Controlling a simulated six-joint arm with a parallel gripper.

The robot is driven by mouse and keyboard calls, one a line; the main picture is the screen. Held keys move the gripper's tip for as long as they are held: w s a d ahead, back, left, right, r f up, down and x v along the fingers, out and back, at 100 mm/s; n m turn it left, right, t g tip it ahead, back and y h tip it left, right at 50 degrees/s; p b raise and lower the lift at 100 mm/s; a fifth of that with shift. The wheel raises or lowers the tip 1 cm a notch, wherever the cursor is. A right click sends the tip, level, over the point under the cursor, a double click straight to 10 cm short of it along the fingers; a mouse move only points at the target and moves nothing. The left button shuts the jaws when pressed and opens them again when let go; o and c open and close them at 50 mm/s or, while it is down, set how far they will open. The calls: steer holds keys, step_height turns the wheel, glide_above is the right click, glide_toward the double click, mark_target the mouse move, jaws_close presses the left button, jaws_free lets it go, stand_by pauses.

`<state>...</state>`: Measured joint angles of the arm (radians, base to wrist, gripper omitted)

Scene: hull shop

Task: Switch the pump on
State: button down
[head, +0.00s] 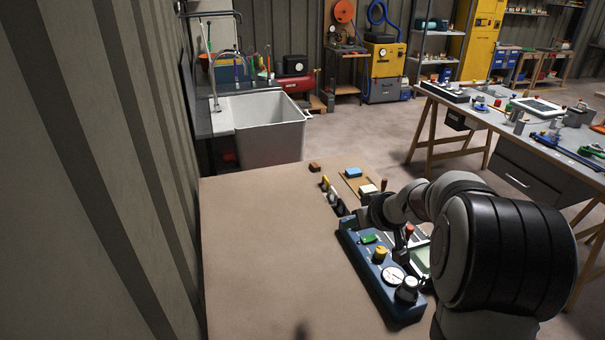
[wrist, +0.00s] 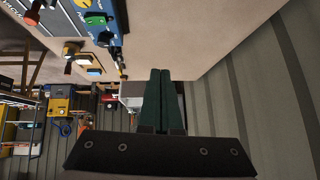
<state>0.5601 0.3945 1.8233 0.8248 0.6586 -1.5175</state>
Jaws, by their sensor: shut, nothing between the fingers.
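A blue control panel (head: 362,262) lies on the brown table, left of my arm in the head view. On it are a green rocker switch (head: 368,239), a yellow knob (head: 380,254), a white round gauge (head: 393,274) and a dark knob with a pale top (head: 406,290). The green switch (wrist: 95,19) and part of the panel (wrist: 110,38) show at the wrist view's upper left. My gripper (wrist: 160,72) has its dark green fingers together, empty and apart from the panel.
A red-topped lever (head: 408,232) stands right of the panel. The table's left part (head: 260,250) is clear, beside a ribbed wall (head: 90,150). A sink (head: 262,125) stands behind.

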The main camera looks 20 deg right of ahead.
steer(key=w+d+f+h, duration=0.1)
steer(key=d+f, duration=0.1)
steer(key=d, duration=0.4)
steer(key=w+d+f+t+h, duration=0.1)
steer(key=d+f, duration=0.1)
steer(key=d, duration=0.4)
steer(key=shift+d+f+h, duration=0.15)
steer(key=shift+f+h, duration=0.1)
steer(key=shift+h, duration=0.05)
glide_above(372, 233)
steer(key=s+a, duration=0.1)
steer(key=s, duration=0.2)
step_height(372, 233, down, 7)
steer(key=shift+s+a+r, duration=0.1)
steer(key=f, duration=0.2)
steer(key=shift+d+f, duration=0.25)
steer(key=shift+f, duration=0.15)
steer(key=shift+d+f, duration=0.1)
steer(key=shift+f, duration=0.6)
